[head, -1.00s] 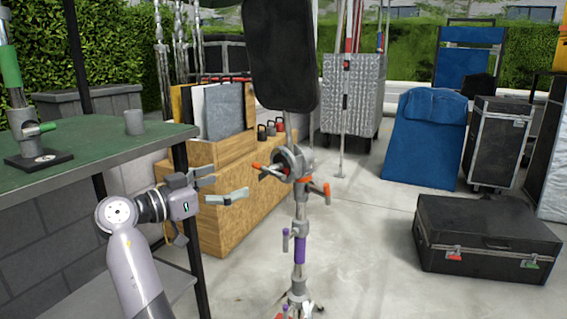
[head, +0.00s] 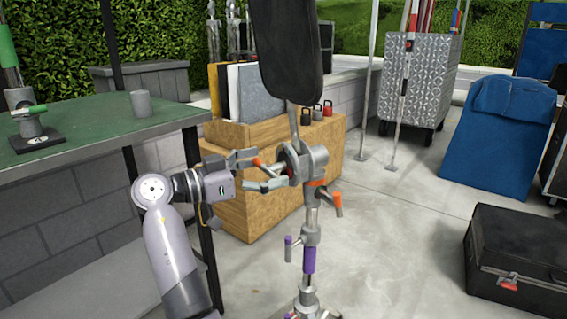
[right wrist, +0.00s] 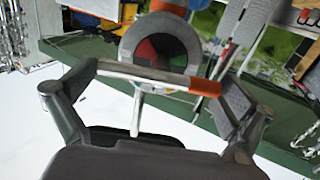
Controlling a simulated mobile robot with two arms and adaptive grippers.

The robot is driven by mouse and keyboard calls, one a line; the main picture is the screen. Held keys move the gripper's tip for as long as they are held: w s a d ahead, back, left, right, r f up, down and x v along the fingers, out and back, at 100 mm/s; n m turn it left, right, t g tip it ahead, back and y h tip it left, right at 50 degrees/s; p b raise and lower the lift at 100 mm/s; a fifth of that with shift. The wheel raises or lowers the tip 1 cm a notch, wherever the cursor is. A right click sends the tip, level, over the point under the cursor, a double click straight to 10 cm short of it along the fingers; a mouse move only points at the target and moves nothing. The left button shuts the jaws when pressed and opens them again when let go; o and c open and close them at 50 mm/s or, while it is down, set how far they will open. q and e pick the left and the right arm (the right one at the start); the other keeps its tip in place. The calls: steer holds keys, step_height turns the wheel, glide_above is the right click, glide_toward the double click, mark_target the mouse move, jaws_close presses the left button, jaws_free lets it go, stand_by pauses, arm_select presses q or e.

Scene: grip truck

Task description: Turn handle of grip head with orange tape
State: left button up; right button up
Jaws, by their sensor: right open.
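The grip head (head: 303,160) is a grey round clamp on top of a stand and holds the arm of a black panel (head: 286,50). Its orange-taped handle (head: 257,162) points left towards my right gripper (head: 262,171). The gripper is open, with its fingers on either side of the handle's end. In the right wrist view the silver handle with its orange end (right wrist: 205,87) lies across between the open fingers, in front of the round grip head (right wrist: 160,35). I cannot tell whether a finger touches it. My left gripper is out of view.
Another orange handle (head: 337,199) hangs lower right on the stand, above a purple-taped section (head: 309,260). A green-topped table (head: 90,134) is at left, a wooden crate (head: 245,215) behind my gripper. A black case (head: 515,262) lies at right; floor between is clear.

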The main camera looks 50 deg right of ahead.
stand_by(0.3)
steer(key=c, duration=0.9)
steer(key=shift+r+n+p, duration=0.3)
steer(key=shift+n+p, duration=0.2)
steer(key=shift+p, duration=0.3)
steer(key=shift+n+p, duration=0.3)
steer(key=shift+f, duration=0.15)
